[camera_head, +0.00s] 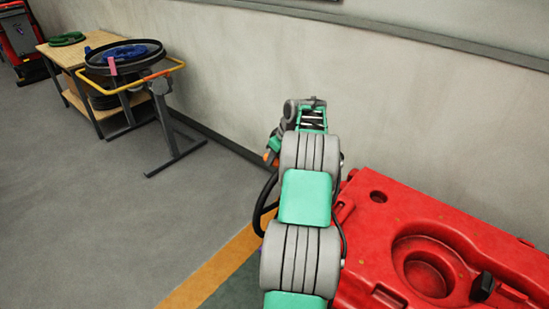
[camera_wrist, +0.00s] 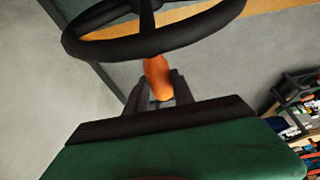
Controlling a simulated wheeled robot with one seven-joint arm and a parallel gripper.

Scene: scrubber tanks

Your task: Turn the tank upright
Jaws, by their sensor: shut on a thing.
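A red tank (camera_head: 405,220) fills the lower right of the head view, beside my arm and near the wall. Its face with a round recess and a black knob (camera_head: 483,287) is turned up towards the camera. In the wrist view my gripper (camera_wrist: 160,97) has its grey fingers shut on an orange handle (camera_wrist: 157,72). The handle reaches up to a black ring (camera_wrist: 105,48). A black loop (camera_head: 261,205) shows left of my arm in the head view. My arm hides most of the grip there. I cannot tell how the ring and handle join the tank.
A wall (camera_head: 440,110) runs behind the tank. A stand (camera_head: 165,125) with a black ring and yellow rail stands beside a wooden table (camera_head: 100,40) at upper left. Grey floor left of my arm is clear. Cluttered shelving (camera_wrist: 295,120) shows right in the wrist view.

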